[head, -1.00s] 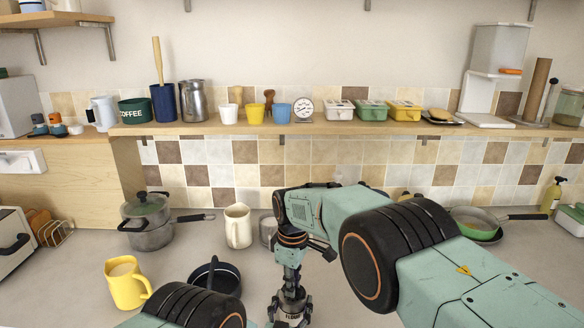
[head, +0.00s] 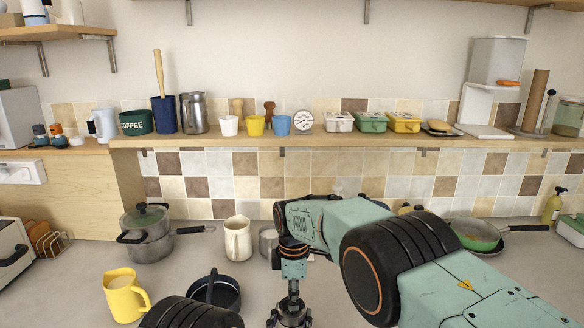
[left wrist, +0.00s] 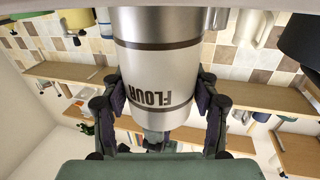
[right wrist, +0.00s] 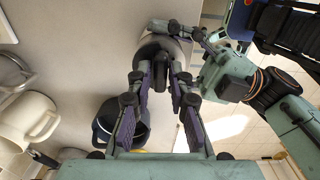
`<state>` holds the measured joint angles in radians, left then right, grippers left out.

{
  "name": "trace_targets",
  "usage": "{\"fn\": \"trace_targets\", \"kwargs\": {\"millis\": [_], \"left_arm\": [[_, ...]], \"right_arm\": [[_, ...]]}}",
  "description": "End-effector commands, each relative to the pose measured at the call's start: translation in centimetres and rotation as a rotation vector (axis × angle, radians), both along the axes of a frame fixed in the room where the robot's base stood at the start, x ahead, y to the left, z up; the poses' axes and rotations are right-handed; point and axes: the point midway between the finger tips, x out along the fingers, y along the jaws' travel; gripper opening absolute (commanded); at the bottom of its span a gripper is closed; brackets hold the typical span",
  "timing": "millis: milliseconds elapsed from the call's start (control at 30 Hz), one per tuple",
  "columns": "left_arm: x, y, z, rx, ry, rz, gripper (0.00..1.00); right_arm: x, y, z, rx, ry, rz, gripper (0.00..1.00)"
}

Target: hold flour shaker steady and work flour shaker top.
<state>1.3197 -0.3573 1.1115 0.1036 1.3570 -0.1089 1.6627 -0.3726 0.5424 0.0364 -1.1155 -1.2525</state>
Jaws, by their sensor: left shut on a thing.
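The flour shaker is a silver metal cylinder (left wrist: 155,60) with dark bands and the word FLOUR, upside down in the left wrist view. My left gripper (left wrist: 158,103) is shut around its sides. In the right wrist view, the shaker's round metal top (right wrist: 152,46) lies beneath my right gripper (right wrist: 160,75), with a dark upright part between the fingertips. I cannot tell whether those fingers press on it. In the head view, my right gripper (head: 290,312) points down at the bottom edge, and the shaker is mostly hidden or out of frame.
A green pan (head: 474,236) is at the right. A shelf (head: 340,138) with mugs and tins runs behind.

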Motion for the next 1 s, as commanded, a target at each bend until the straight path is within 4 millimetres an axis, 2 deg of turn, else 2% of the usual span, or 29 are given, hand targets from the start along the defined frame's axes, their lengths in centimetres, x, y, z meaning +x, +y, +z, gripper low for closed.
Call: {"fn": "trace_targets", "kwargs": {"millis": [33, 167, 433, 567, 667, 1000], "left_arm": [[-0.2, 0.1, -0.4, 0.003, 0.009, 0.002, 0.23], [-0.2, 0.0, -0.4, 0.003, 0.009, 0.0, 0.23], [-0.2, -0.1, -0.4, 0.003, 0.008, -0.003, 0.23], [-0.3, -0.1, -0.4, 0.003, 0.008, -0.004, 0.23], [-0.3, -0.2, -0.4, 0.003, 0.008, -0.004, 0.23], [-0.3, -0.2, -0.3, 0.003, 0.008, -0.006, 0.23]], "right_arm": [[0.0, 0.0, 0.0, 0.0, 0.0, 0.0, 0.26], [0.0, 0.1, -0.1, 0.001, 0.001, -0.001, 0.37], [-0.1, 0.1, -0.1, 0.002, 0.001, -0.002, 0.38], [0.0, 0.1, 0.5, 0.002, 0.0, -0.002, 0.38], [0.0, 0.1, 1.9, 0.001, -0.002, -0.001, 0.38], [0.0, 0.1, 8.7, 0.0, -0.003, -0.001, 0.38]]}}
